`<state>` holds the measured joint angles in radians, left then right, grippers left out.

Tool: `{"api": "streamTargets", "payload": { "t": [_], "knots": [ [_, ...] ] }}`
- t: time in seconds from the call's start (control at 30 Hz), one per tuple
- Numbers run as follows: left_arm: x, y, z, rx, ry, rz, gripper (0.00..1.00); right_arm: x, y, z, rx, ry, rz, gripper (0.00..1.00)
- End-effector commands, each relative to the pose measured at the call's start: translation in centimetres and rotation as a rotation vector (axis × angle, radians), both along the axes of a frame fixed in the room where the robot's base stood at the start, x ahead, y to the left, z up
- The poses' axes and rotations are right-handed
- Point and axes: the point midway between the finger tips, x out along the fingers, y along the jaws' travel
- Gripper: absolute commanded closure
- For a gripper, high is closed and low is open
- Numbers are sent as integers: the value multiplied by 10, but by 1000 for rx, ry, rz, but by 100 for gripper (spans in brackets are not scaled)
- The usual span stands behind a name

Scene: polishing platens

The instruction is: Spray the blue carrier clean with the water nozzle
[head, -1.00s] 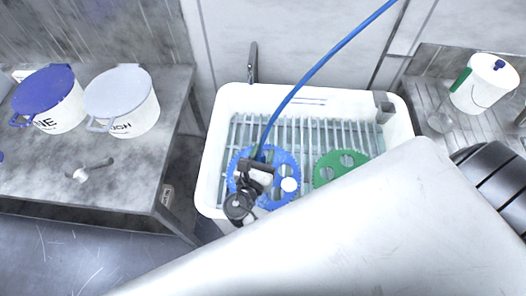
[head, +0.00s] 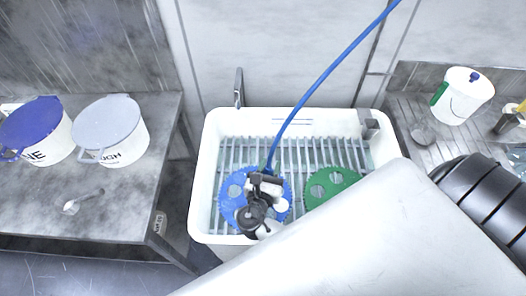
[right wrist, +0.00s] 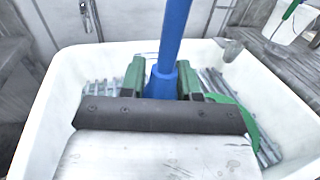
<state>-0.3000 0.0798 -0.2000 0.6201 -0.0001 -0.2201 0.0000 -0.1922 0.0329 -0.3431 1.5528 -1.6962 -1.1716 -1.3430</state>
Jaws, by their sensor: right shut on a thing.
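The blue carrier (head: 232,190) is a toothed disc with holes. It lies on the slatted rack in the white sink (head: 205,200). My right gripper (head: 265,178) is over the blue carrier and hides part of it. In the right wrist view the gripper (right wrist: 160,85) is shut on the water nozzle (right wrist: 162,82), a blue piece with a blue hose (head: 330,70) rising from it. No water spray can be made out. My left gripper is not in view.
A green carrier (head: 318,190) lies right of the blue one, partly hidden by my arm. A faucet (head: 239,88) stands at the sink's back edge.

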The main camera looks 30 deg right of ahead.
Motion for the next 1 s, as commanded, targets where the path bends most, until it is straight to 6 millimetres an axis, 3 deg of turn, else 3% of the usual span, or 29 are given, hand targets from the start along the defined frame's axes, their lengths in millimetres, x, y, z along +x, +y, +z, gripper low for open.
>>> {"api": "streamTargets", "payload": {
  "t": [0.7,1.0],
  "knots": [
    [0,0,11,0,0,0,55,5,-58,1,-2,-1,0,92],
    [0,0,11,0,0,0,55,5,-66,0,1,-1,0,92]
  ]
}}
